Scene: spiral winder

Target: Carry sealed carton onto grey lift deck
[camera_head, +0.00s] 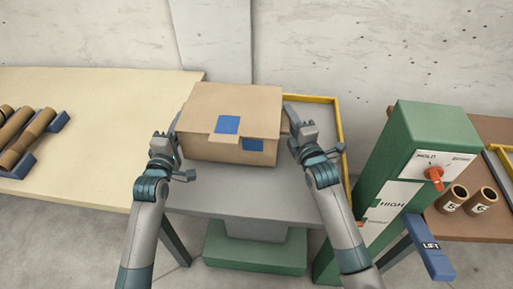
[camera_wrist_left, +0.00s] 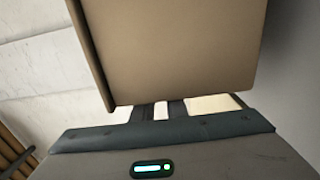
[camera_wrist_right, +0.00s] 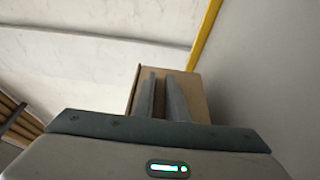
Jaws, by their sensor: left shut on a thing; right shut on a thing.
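The sealed carton (camera_head: 203,152) is brown cardboard with blue patches on its lid and front. In the head view it is over the grey lift deck (camera_head: 230,203), between my grippers; I cannot tell whether its base touches the deck. My left gripper (camera_head: 174,130) is shut on the carton's left side. The carton fills the upper left wrist view (camera_wrist_left: 180,50). My right gripper (camera_head: 291,117) is shut on its right side. The carton also shows behind the fingers in the right wrist view (camera_wrist_right: 195,95).
A yellow rail (camera_head: 341,135) edges the deck's right side and back. A green control post (camera_head: 425,135) with a red knob (camera_head: 434,173) and a blue LIFT lever (camera_head: 430,247) stands right. A pale table (camera_head: 100,110) with brown tubes (camera_head: 25,135) is left.

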